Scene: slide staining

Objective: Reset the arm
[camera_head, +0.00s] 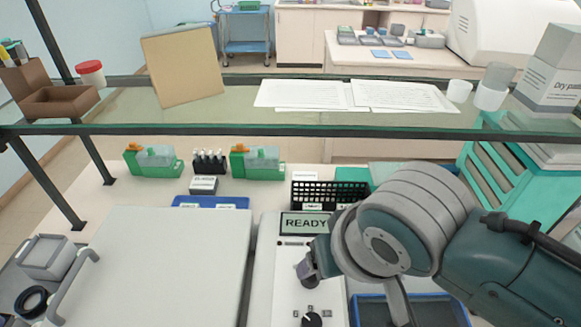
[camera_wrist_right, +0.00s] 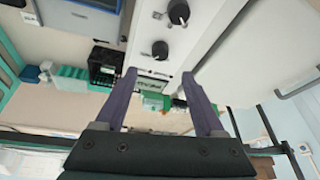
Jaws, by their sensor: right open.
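My right arm (camera_head: 410,220) reaches in from the right in the head view, over the bench. Its wrist hides part of the bench behind it. One purple finger of my right gripper (camera_head: 312,262) shows beside the white control panel (camera_head: 290,258). In the right wrist view both fingers of my right gripper (camera_wrist_right: 160,74) are spread apart with nothing between them. Beyond them that view shows the control panel, upside down, with its black knobs (camera_wrist_right: 178,12) and small display (camera_wrist_right: 150,84). My left gripper is in neither view.
A glass shelf (camera_head: 240,108) crosses above the bench, bearing papers and a box. A large white lid (camera_head: 165,265) with a handle lies left of the panel. A black rack (camera_head: 328,195) and green holders (camera_head: 255,162) stand behind. A blue tray (camera_head: 440,312) lies below my arm.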

